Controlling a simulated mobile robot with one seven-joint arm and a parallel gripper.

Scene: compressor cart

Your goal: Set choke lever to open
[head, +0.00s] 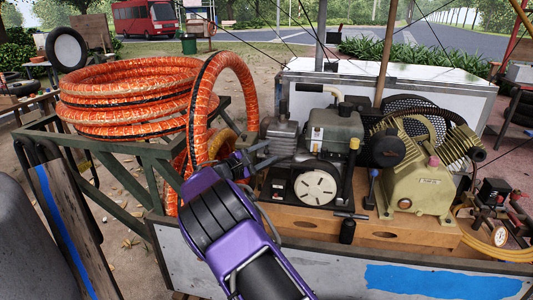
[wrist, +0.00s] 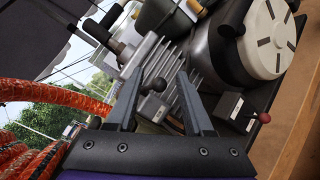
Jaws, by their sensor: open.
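The engine (head: 335,125) sits on the cart, with a round white slotted cover on its front. My gripper (head: 263,153) is open and empty at the engine's left side.
Metal cooling fins (wrist: 178,62) lie close behind the fingers. Orange hose coils (head: 130,92) on a green rack stand left of my arm. A tan compressor (head: 420,180) stands right of the engine. The wooden cart deck (head: 400,232) shows in front.

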